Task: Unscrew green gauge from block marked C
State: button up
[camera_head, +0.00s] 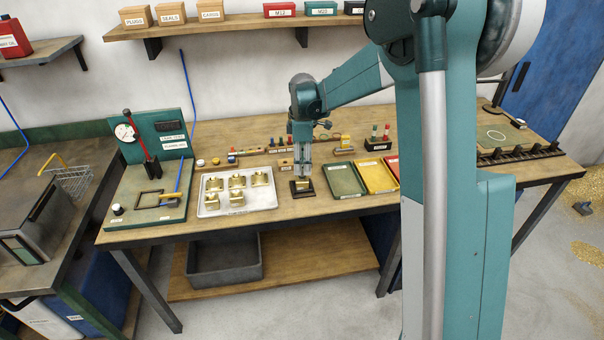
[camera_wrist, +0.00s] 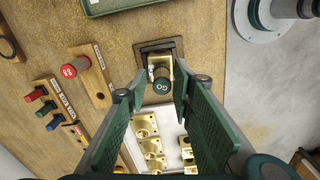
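In the wrist view, a green gauge (camera_wrist: 161,78) with "GO" on its end stands in a brass block (camera_wrist: 157,97). The block sits in a dark square fixture (camera_wrist: 160,46) on the bench; in the head view, this fixture (camera_head: 302,192) is near the bench's front edge. I cannot read a C on the block. My gripper (camera_wrist: 160,73) is open, pointing down over the block, with one pad on each side of the gauge. A gap seems to show between the pads and the gauge. The head view shows my gripper (camera_head: 302,168) directly above the fixture.
A white tray (camera_head: 210,209) of several brass blocks is left of the fixture. Green (camera_head: 345,180) and yellow (camera_head: 376,177) trays are to the right.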

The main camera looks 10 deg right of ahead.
jog(key=shift+m, duration=1.5)
jog(key=c, duration=0.6)
jog(key=shift+n, duration=0.3)
jog(key=shift+n, duration=3.1)
